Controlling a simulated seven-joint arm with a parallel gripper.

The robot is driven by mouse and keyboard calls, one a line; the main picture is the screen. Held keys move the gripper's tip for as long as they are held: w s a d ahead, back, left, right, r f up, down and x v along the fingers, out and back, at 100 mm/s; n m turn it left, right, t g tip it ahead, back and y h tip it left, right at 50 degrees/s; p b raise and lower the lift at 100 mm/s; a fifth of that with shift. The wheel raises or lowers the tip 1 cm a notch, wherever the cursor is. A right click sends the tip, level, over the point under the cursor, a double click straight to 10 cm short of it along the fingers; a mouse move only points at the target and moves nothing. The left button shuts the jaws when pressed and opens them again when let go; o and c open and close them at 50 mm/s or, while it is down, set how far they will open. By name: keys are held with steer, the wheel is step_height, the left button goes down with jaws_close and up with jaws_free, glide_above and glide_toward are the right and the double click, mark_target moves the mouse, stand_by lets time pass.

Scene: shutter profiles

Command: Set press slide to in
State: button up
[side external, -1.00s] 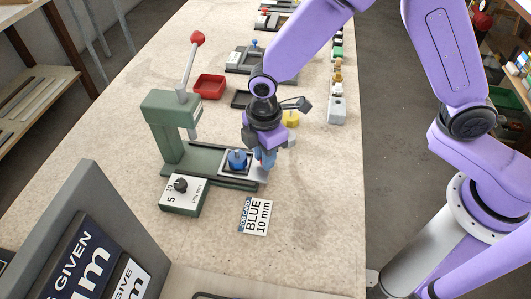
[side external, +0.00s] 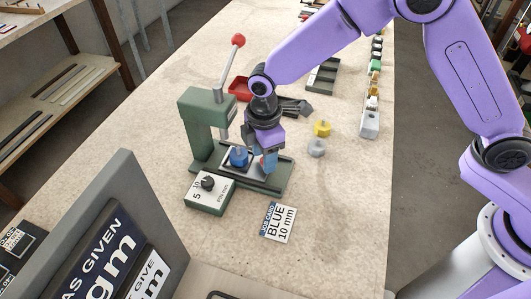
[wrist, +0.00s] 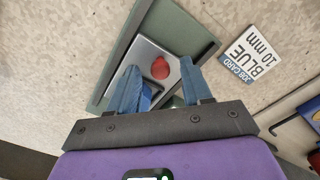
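The green press (side external: 207,115) stands on the bench with its lever tilted up. Its slide, a grey plate (side external: 257,170) on a green base rail, carries a blue piece (side external: 238,158) just right of and below the ram (side external: 222,132). The slide also shows in the wrist view (wrist: 176,65). A red knob (wrist: 160,68) stands on the plate. My gripper (wrist: 160,66) is low over the slide, one blue finger on each side of the knob, with visible gaps. It also shows in the side view (side external: 266,160). The blue piece is mostly hidden by a finger in the wrist view.
A dial box (side external: 209,190) sits in front of the press, and a job card reading BLUE 10 mm (side external: 279,222) lies to its right. A yellow piece (side external: 322,129), a grey piece (side external: 316,148) and a red tray (side external: 238,88) stand behind. The bench front right is clear.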

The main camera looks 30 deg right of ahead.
step_height(320, 180, up, 17)
steer(key=shift+r, duration=0.2)
stand_by(0.7)
steer(key=shift+d, duration=0.1)
steer(key=d+f+y, duration=0.2)
steer(key=d+y, duration=0.3)
steer(key=d, duration=0.2)
steer(key=x, duration=1.6)
steer(key=shift+d+f, duration=0.25)
steer(key=shift+f, duration=0.2)
steer(key=shift+h, duration=0.3)
jaws_close()
